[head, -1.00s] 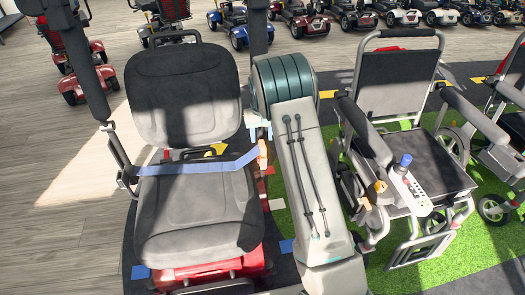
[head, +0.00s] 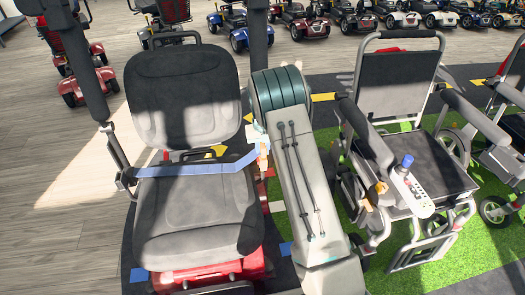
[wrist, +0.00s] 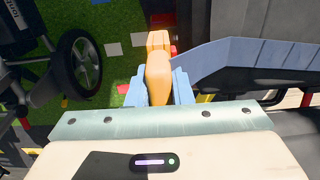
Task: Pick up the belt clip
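The belt clip (wrist: 158,75) is an orange, rounded piece at the end of a blue-grey belt, which spans the grey scooter seat. In the head view the clip (head: 263,163) is at the seat's right side, mostly covered by my gripper (head: 261,143). In the wrist view my gripper (wrist: 160,86) has its light-blue fingers one on each side of the clip, close against it with no clear gap. The clip's upper end sticks out beyond the fingertips. The belt (wrist: 245,55) runs off to the right from beside the clip.
The grey scooter seat (head: 190,215) is left of my arm (head: 305,195). A wheelchair (head: 425,180) with a joystick stands to the right on green turf (head: 455,260). Several scooters line the back. Wooden floor (head: 60,215) on the left is open.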

